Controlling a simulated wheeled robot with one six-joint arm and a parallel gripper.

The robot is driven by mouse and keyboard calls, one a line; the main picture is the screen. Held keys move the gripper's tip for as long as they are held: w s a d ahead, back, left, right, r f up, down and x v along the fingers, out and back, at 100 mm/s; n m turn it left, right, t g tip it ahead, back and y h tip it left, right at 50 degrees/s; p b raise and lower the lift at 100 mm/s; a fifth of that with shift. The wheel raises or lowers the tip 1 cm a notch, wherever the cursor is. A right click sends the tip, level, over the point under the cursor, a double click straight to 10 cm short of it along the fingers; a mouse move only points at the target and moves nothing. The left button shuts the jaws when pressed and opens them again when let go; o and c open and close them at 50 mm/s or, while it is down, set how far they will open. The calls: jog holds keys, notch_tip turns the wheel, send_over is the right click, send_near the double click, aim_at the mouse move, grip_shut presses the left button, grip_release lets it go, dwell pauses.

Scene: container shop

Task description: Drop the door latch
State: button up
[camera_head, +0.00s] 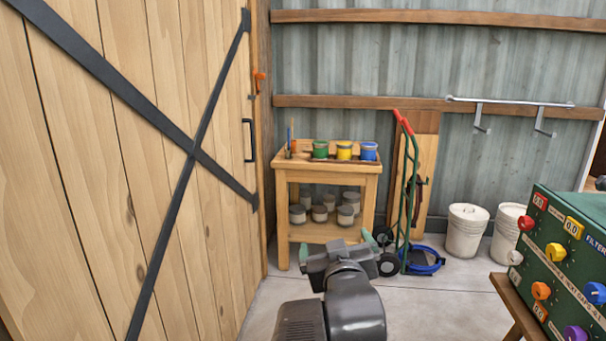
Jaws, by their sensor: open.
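A wooden plank door (170,180) with black crossed straps fills the left of the view. At its right edge, high up, is a small orange latch piece (259,77) with a dark part below it. It seems to stand upright, but it is too small to tell how it sits in its catch. A black pull handle (250,140) is on the door below the latch. My gripper (335,246) is low in the middle, to the right of and well below the latch. Its fingers are spread apart with nothing seen between them.
A wooden shelf table (280,180) with paint cans stands beyond my gripper. A green hand truck (412,190) with red grips leans at the wall. White buckets (465,230) stand farther right. A green knob panel (560,255) is at the near right. Bare floor lies between.

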jog(key=shift+c, duration=0.4)
